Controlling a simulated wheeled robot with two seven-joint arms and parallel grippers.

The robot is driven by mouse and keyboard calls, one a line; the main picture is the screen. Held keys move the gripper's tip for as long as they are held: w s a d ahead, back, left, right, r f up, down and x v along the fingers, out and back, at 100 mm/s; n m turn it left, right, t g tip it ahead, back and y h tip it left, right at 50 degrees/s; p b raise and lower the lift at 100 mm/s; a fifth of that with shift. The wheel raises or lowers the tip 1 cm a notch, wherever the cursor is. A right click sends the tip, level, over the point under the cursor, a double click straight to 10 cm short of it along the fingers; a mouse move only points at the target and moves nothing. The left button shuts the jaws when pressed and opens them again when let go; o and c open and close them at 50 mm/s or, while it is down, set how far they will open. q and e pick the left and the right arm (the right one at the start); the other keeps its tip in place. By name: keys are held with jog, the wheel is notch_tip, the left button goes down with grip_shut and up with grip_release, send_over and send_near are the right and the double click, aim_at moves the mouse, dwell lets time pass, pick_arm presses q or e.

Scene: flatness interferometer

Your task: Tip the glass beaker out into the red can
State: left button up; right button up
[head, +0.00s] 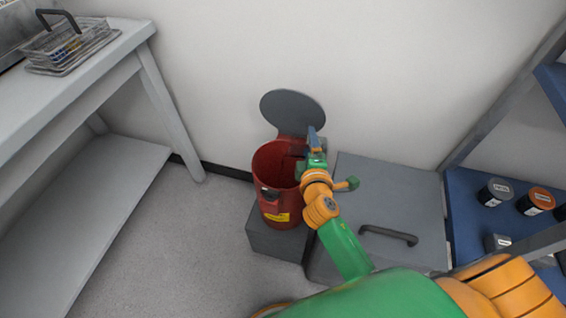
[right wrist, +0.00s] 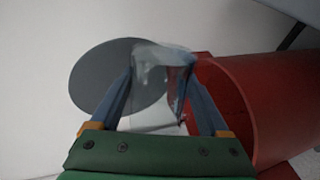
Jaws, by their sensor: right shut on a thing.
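The red can (head: 275,205) stands on a grey block against the wall, with its round grey lid (head: 291,112) raised behind the open mouth. My right gripper (head: 308,148) is at the can's upper right rim. In the right wrist view, the right gripper (right wrist: 160,85) is shut on the clear glass beaker (right wrist: 160,70), held between its blue fingers. The beaker is beside the can's red wall (right wrist: 270,105), with the lid (right wrist: 112,75) behind it. I cannot tell its contents or exact tilt. In the head view it is too small to make out. My left gripper is out of view.
A grey chest (head: 385,200) with a dark handle (head: 388,236) stands right of the can. A blue shelf (head: 465,215) with several jars is at the far right. A light bench (head: 75,95) bearing a wire basket (head: 70,48) is at left. The floor before the can is clear.

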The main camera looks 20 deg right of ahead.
jog(key=shift+a+f+n, duration=0.15)
jog(key=shift+f+n, duration=0.15)
jog(key=shift+n, duration=0.2)
dwell(0.4)
jog(key=shift+w+a+r+n+h+p, duration=0.2)
jog(key=shift+r+n+h+p, duration=0.1)
jog(key=shift+n+h, duration=0.15)
dwell(0.4)
